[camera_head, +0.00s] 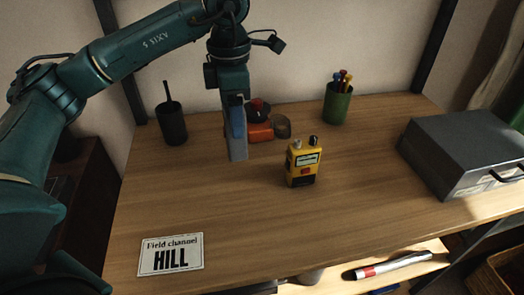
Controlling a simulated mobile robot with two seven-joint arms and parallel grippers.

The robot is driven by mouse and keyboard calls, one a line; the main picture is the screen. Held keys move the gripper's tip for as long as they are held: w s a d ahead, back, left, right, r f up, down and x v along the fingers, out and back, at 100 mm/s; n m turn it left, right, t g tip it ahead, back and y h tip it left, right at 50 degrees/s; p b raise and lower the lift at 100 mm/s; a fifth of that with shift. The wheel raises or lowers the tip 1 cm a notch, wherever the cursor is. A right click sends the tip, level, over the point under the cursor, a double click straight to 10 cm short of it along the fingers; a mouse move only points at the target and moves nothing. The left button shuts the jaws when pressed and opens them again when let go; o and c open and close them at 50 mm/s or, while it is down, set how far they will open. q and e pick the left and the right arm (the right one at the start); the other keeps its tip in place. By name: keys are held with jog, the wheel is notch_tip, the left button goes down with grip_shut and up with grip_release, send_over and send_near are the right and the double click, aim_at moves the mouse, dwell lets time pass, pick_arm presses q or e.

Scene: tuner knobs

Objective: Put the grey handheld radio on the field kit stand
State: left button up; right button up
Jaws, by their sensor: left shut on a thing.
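My left gripper (236,107) points down over the back middle of the table and is shut on a grey block-like thing (238,150), which looks like the grey handheld radio. The radio hangs upright below the fingers; its face and knobs cannot be made out. Whether its lower end touches the table is not clear. Just behind it to the right are an orange block (260,132) and a dark round cup-like piece (282,127); I cannot tell whether these belong to the field kit stand. My right gripper is not in view.
A yellow handheld radio (302,164) stands upright right of the grey one. A black cup (172,125), a green pen cup (337,104), a grey metal case (462,153) and a "HILL" card (171,255) are also on the wooden table (240,210). The front middle is clear.

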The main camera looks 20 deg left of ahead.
aim_at(236, 150)
pick_arm(q)
jog(key=f, duration=0.4)
jog(key=shift+s+f, duration=0.3)
jog(key=shift+w+f, duration=0.1)
jog(key=shift+f, duration=2.15)
jog(key=shift+f, duration=0.2)
jog(key=o, duration=1.2)
notch_tip(236, 150, up, 12)
jog(key=shift+r, duration=0.2)
